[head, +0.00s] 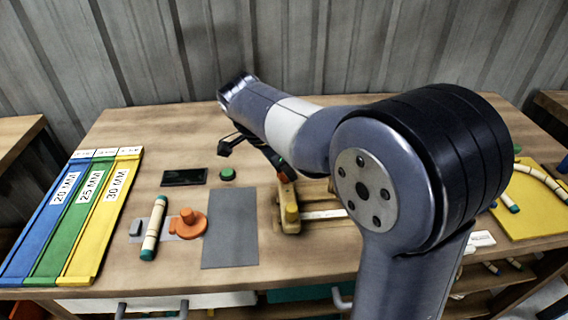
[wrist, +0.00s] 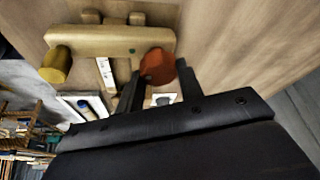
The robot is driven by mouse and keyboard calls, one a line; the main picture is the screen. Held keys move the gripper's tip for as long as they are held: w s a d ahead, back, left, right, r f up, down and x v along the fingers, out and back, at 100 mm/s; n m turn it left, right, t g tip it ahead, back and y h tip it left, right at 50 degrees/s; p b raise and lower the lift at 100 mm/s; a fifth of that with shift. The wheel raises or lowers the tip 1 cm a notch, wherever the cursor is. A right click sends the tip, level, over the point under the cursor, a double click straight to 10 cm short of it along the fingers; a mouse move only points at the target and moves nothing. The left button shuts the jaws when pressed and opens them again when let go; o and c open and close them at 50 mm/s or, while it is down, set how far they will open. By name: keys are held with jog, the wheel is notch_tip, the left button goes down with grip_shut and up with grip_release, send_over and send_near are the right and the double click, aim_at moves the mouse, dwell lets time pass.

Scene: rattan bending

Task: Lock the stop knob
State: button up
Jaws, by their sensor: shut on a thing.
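The bending jig (head: 284,194) is a wooden block on the table, with a yellow knob (head: 292,213) at its near end. In the wrist view its wooden bar (wrist: 105,41) carries the yellow knob (wrist: 56,65) on the left and an orange-red knob (wrist: 158,64) on the right. My gripper (wrist: 157,82) is shut on the orange-red knob, a dark finger on each side. I cannot tell which knob is the stop knob.
A rattan piece (head: 154,228) lies left beside an orange disc fixture (head: 188,223). A grey mat (head: 230,228), dark panel (head: 184,177) and green button (head: 227,174) lie nearby. Blue, green and yellow marked trays (head: 112,205) are far left. A yellow board (head: 525,220) is right.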

dwell(0.4)
jog(key=o, duration=1)
jog(key=shift+r, duration=0.1)
jog(key=p+v, duration=0.1)
jog(key=v, duration=0.9)
jog(key=shift+r, duration=0.3)
jog(key=shift+a, duration=0.1)
jog(key=b+x, duration=0.1)
jog(key=x, duration=1)
jog(key=shift+s, duration=0.1)
